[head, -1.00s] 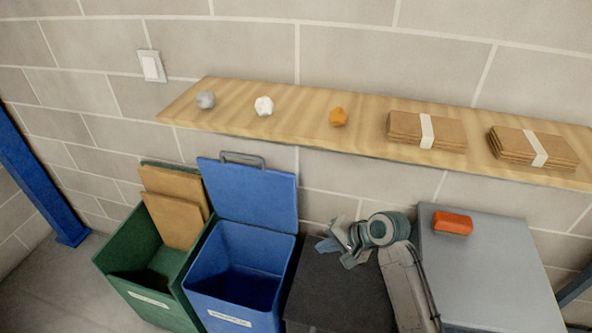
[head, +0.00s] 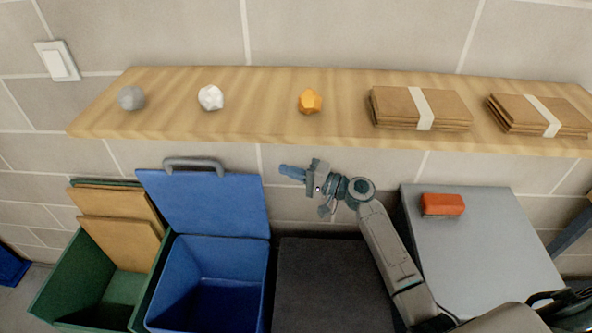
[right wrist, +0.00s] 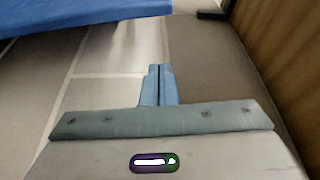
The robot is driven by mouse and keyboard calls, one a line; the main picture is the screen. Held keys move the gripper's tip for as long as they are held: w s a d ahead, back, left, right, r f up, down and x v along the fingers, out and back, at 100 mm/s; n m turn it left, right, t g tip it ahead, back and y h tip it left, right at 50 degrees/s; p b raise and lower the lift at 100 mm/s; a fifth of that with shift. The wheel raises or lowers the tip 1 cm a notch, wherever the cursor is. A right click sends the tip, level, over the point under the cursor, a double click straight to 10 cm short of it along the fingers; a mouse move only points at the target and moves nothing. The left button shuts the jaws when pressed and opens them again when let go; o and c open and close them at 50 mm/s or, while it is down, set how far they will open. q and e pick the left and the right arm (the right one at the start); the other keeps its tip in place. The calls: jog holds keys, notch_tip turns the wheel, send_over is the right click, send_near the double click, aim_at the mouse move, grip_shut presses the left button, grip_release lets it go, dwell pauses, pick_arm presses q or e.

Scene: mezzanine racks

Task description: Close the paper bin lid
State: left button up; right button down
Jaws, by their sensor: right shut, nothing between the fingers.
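The blue bin (head: 207,290) stands open, and its inside looks empty. Its blue lid (head: 205,205) is raised and leans back toward the wall, with a grey handle (head: 193,163) on its top edge. Labels are not readable now, so I cannot tell by text which bin is for paper. My right gripper (head: 284,170) is shut and empty, just right of the lid's upper right edge and below the shelf. In the right wrist view the shut fingers (right wrist: 158,72) point at the wall, with a blue panel, likely the lid (right wrist: 80,14), at upper left. My left gripper is not in view.
A green bin (head: 62,284) with cardboard stands left. A black-topped box (head: 325,290) and a grey cabinet (head: 485,250) with a red block (head: 442,204) stand right. The wooden shelf (head: 255,115) overhead carries three small lumps and cardboard stacks.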

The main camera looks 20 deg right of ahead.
jog(key=p+x, duration=0.2)
jog(key=x, duration=0.5)
jog(key=s+p, duration=0.1)
jog(key=s, duration=0.2)
jog(key=s+p, duration=0.1)
jog(key=shift+s+a+f+p, duration=0.2)
jog(key=shift+a+f+p, duration=0.1)
jog(key=shift+p, duration=0.05)
